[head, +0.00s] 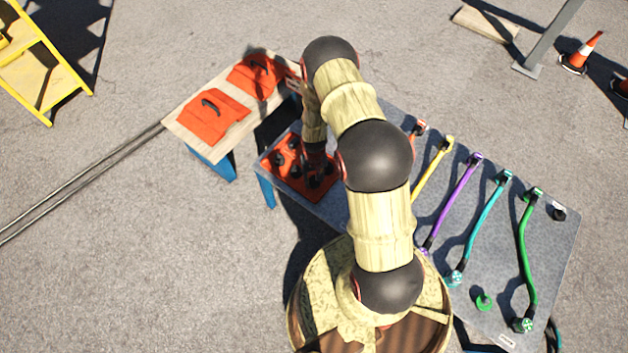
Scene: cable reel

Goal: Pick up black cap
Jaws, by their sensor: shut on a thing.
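A red plate (318,196) lies on the left end of the grey table, with several small black caps on it, such as one black cap (280,158) near its left side. My gripper (315,180) points down over the right part of this plate. It is shut on a black cap, which is mostly hidden by the fingers. I cannot tell whether that cap is clear of the plate.
The grey table (440,290) carries several coloured cables, including a green cable (526,245), and a loose green piece (484,301). A wooden table (185,118) with two red lidded panels stands behind left. A yellow ladder (40,70) and traffic cone (581,53) stand farther off.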

